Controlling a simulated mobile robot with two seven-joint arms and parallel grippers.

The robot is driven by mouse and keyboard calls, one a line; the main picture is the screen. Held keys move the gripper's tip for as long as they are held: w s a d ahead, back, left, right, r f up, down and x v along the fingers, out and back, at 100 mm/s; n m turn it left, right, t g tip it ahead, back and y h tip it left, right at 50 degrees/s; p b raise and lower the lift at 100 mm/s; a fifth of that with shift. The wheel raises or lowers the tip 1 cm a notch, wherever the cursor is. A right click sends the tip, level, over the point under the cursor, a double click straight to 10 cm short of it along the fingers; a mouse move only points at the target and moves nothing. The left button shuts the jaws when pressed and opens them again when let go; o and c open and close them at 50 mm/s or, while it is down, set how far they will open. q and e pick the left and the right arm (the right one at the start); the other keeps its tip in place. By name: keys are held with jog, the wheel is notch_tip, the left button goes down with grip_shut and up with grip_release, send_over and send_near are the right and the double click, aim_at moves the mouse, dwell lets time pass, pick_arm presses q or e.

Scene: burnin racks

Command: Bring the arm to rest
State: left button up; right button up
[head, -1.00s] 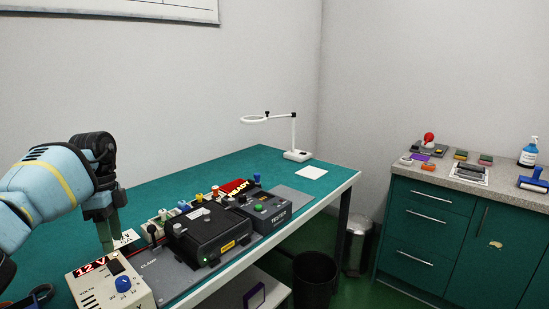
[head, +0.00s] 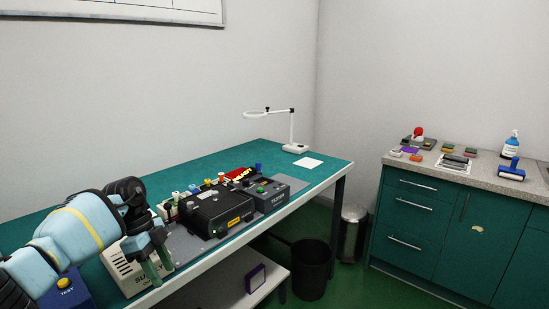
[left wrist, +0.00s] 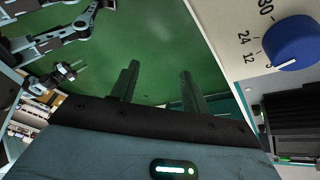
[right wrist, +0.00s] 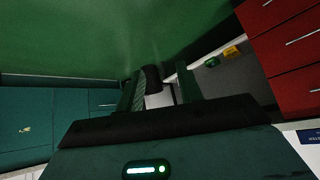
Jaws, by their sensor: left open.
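My left gripper (head: 160,268) shows in the head view low at the front of the green bench, in front of the beige supply box (head: 122,274) and partly hiding it. In the left wrist view its two fingers (left wrist: 158,85) stand apart with only green floor between them. The supply box's front with its blue knob (left wrist: 290,42) is close at the right there. My right gripper (right wrist: 158,90) shows only in the right wrist view. Its fingers are apart, with a small dark round thing and a pale patch beyond them that I cannot identify.
On the bench (head: 90,208) stand a black clamp fixture (head: 215,208) and a grey tester (head: 268,194), with a ring lamp (head: 292,128) behind. A black bin (head: 312,270) and a steel bin (head: 352,232) stand on the floor. Green cabinets (head: 430,225) are at the right.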

pick_arm(q)
jog(key=s+d+f+t+h+p, duration=0.15)
jog(key=s+d+f+h, duration=0.3)
jog(key=d, duration=0.45)
jog(key=s+d+f+t+h, duration=0.3)
jog(key=s+d+h, duration=0.2)
jog(key=d, duration=0.3)
jog(key=s+d+f+t+h+p, duration=0.1)
jog(key=s+d+f+t+h, duration=0.3)
jog(key=d, duration=0.5)
jog(key=s+a+f+n+y, duration=0.4)
jog(key=s+a+n+y, duration=0.1)
jog(key=s, duration=0.5)
jog(key=s+a+f+n+t+y+p, duration=0.1)
jog(key=s+a+f+n+y, duration=0.4)
jog(key=s+a, duration=0.3)
jog(key=s+a+f+n+t+y+p, duration=0.1)
jog(key=s+a+f+n+y, duration=0.3)
jog(key=s, duration=1)
jog(key=a+n+y, duration=0.1)
jog(key=a+n, duration=0.1)
jog(key=shift+a+f, duration=0.3)
jog(key=shift+f, duration=0.1)
pick_arm(e)
jog(key=w+r+t, duration=0.1)
jog(key=w+r, duration=0.2)
jog(key=r, duration=0.3)
jog(key=shift+w+d, duration=0.25)
